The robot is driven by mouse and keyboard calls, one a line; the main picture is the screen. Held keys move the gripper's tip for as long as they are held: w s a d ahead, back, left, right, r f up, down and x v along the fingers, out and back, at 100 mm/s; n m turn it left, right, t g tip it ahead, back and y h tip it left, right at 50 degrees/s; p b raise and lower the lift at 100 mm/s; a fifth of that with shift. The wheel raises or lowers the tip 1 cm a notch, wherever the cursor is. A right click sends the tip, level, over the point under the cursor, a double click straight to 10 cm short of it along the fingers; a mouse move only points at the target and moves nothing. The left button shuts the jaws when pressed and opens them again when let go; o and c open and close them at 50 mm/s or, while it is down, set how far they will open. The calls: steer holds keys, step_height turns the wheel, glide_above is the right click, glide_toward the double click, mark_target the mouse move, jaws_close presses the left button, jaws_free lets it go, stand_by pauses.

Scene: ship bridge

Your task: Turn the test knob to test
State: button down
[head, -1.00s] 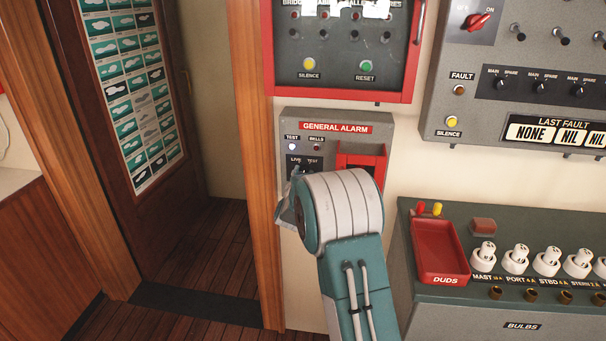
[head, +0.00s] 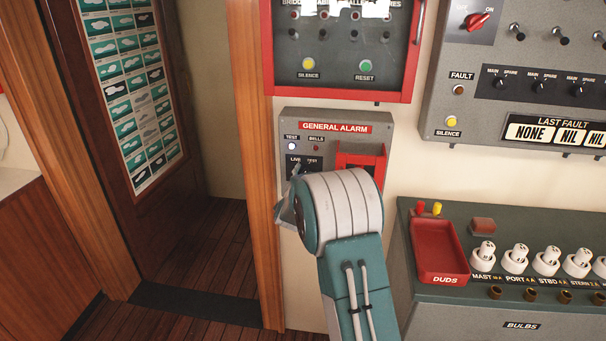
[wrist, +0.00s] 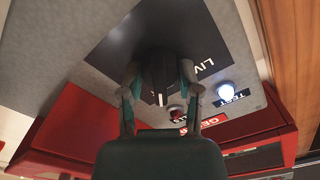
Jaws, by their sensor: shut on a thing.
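The grey general alarm panel (head: 382,132) is on the wall in the middle of the head view. Its black LIVE/TEST plate (head: 293,160) is partly behind my wrist, which hides the knob there. In the wrist view the dark test knob (wrist: 158,65) sits between the two fingers of my gripper (wrist: 160,82), which is shut on it. A short white line on the knob points down in that picture, toward the lamps. The LIVE label shows beside it; the TEST label of the plate is hidden there. The test lamp (head: 291,146) glows white and the bells lamp (head: 317,149) is dark red.
A red box (head: 362,151) juts from the alarm panel, right beside my wrist. A red-framed panel (head: 340,93) is above, and a bulb bench with a red duds tray (head: 439,252) stands at the right. A wooden door post (head: 254,200) is close on the left.

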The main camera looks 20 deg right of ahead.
steer(key=shift+f, duration=0.15)
steer(key=shift+c, duration=1.5)
jaws_free()
steer(key=shift+w, duration=0.1)
steer(key=v, duration=1.2)
steer(key=shift+a, duration=0.1)
